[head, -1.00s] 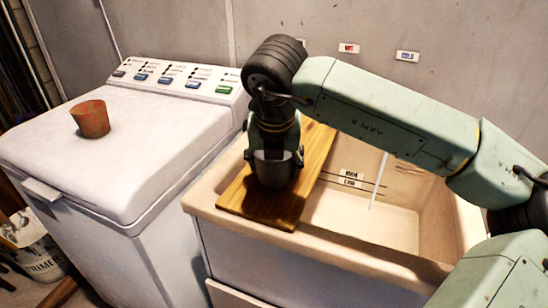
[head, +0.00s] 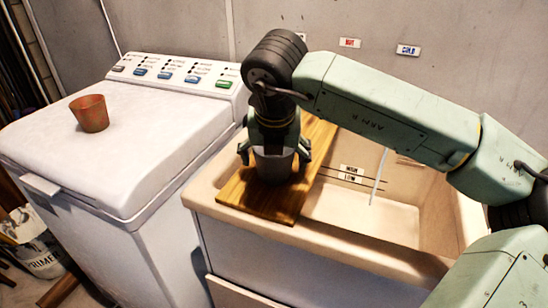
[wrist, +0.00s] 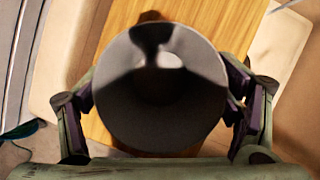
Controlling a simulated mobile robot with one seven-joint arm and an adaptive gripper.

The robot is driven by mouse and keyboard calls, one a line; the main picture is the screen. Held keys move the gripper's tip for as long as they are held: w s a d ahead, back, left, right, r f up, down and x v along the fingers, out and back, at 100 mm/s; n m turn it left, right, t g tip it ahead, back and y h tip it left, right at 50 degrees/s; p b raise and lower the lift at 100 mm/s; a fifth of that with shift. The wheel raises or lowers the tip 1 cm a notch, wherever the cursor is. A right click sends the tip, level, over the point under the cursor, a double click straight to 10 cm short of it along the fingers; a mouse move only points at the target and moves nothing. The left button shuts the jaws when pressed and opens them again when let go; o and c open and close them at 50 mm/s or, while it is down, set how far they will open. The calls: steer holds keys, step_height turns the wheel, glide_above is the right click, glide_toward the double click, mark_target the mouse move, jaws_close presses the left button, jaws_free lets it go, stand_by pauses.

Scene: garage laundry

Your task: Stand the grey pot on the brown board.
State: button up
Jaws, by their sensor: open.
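The grey pot (head: 273,165) stands upright on the brown board (head: 258,207), near the board's front part. In the wrist view I look down into the open mouth of the pot (wrist: 160,95), with the board (wrist: 200,20) beneath it. My gripper (head: 274,152) is directly above and around the pot. Its fingers are spread on both sides of the pot, and in the wrist view they look apart from its rim. The pot's base is partly hidden in the wrist view.
The board lies across the left part of a beige sink (head: 345,232). A white washing machine (head: 110,150) stands to the left, with a terracotta pot (head: 90,114) on its lid. A primer bucket (head: 35,245) is on the floor at the lower left.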

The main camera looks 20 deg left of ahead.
steer(key=shift+r+p, duration=0.2)
steer(key=shift+p, duration=0.1)
steer(key=b+v, duration=0.1)
steer(key=v, duration=1.1)
